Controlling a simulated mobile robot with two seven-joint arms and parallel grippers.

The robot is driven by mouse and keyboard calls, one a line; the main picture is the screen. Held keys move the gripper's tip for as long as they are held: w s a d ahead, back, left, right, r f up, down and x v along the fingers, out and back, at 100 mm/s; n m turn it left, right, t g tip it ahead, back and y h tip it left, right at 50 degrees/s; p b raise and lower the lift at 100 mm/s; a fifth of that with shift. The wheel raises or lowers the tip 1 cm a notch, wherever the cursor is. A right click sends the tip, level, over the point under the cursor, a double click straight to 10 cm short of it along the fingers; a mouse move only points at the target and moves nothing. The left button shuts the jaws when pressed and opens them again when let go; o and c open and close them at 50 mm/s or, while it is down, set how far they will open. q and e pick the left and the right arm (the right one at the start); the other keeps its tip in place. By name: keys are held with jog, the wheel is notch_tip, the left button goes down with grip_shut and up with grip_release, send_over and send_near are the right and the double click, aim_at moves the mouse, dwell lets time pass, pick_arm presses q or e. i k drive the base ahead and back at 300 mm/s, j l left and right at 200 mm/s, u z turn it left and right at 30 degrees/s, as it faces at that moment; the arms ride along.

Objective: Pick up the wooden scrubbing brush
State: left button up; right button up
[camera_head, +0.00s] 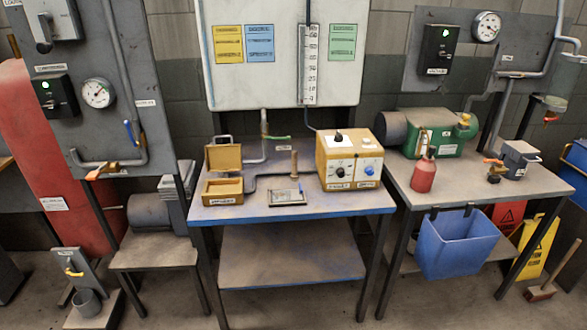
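I cannot clearly make out a wooden scrubbing brush. A wooden-handled brush or broom (541,292) stands on the floor at the far right, its brown head down and its handle leaning up to the right. I cannot tell whether it is the scrubbing brush. A small upright brownish peg (294,165) stands at the back of the middle table, too small to identify. Neither of my grippers is in view.
The middle table (255,212) bears an open yellow box (223,186), a small framed panel (287,196) and a yellow control box (349,160). A right table bears a red bottle (424,175) and green pump (440,137). A blue bin (456,244) hangs from its front.

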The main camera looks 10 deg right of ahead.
aim_at(294, 176)
jog(key=i+j, duration=0.15)
jog(key=j, duration=0.2)
jog(key=i+j, duration=0.2)
jog(key=j, duration=0.15)
jog(key=i+j, duration=0.15)
jog(key=j, duration=0.25)
jog(key=i+j+z, duration=0.1)
jog(key=j, duration=0.25)
jog(key=i+j, duration=0.2)
jog(key=j, duration=0.15)
jog(key=i+j, duration=0.15)
jog(key=j, duration=0.25)
